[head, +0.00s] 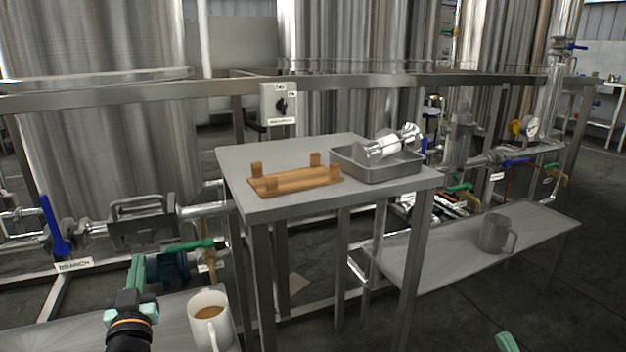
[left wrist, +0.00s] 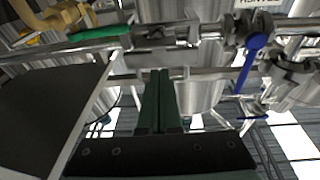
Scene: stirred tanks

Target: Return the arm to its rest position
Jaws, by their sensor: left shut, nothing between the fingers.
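My left gripper (head: 136,262) is in the lower left of the head view, its green fingers pointing away from me. It is left of a white mug (head: 212,325) of brown liquid and apart from it. In the left wrist view its dark green fingers (left wrist: 158,78) lie together with nothing between them. A green tip of my right gripper (head: 506,342) shows at the bottom right edge of the head view. The rest of that gripper is out of frame.
A small steel table (head: 270,153) holds a wooden rack (head: 295,181) and a metal tray (head: 385,175) with a steel fitting in it. A grey mug (head: 496,233) stands on a low shelf (head: 430,250). Pipes and a blue-handled valve (head: 54,225) are at left.

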